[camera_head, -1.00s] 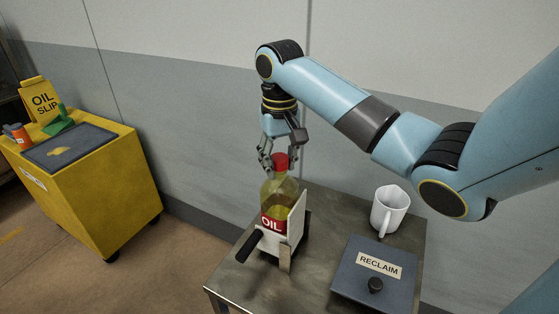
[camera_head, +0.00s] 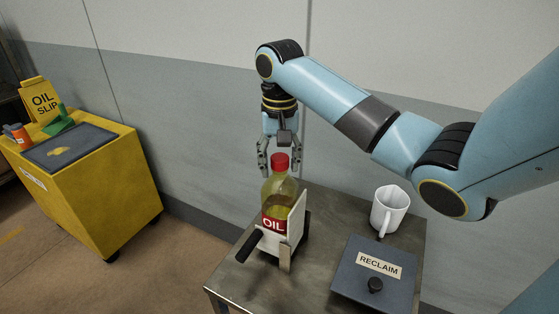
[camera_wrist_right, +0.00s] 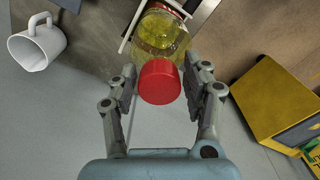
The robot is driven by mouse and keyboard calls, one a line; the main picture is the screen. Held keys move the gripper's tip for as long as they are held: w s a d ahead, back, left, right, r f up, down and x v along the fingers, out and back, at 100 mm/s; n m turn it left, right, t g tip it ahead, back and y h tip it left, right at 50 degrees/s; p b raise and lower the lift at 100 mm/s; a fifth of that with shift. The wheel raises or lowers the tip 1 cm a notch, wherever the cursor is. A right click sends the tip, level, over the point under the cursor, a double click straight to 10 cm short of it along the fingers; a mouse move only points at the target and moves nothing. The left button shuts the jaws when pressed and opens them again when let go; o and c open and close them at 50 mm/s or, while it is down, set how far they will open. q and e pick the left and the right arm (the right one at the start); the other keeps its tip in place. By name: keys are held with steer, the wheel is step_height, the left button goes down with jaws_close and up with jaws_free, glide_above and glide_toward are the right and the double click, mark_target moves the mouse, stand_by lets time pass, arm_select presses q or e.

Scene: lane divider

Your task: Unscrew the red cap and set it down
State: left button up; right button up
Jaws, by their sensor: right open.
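The red cap (camera_head: 280,162) sits on top of the oil bottle (camera_head: 279,192), which stands upright in a pale holder (camera_head: 296,225) with a black handle. The bottle holds yellowish oil and has a red label reading OIL. My right gripper (camera_head: 279,168) points down over the bottle, open, with its fingers on either side of the cap. In the right wrist view the cap (camera_wrist_right: 160,82) lies between the two fingers, with a gap visible on each side. My left gripper is not in view.
The metal table (camera_head: 235,275) also bears a white jug (camera_head: 390,208) and a dark box lid labelled RECLAIM (camera_head: 372,272) with a black knob. A yellow cart (camera_head: 95,195) with an OIL SLIP sign (camera_head: 42,103) stands at left. Bare tabletop shows front left.

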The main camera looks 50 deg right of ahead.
steer(key=m, duration=0.7)
steer(key=c, duration=0.9)
steer(key=n, duration=0.5)
steer(key=shift+n, duration=0.4)
steer(key=shift+c, duration=0.2)
steer(key=n, duration=0.6)
steer(key=shift+r, duration=0.1)
steer(key=o, duration=0.9)
steer(key=shift+o, duration=0.2)
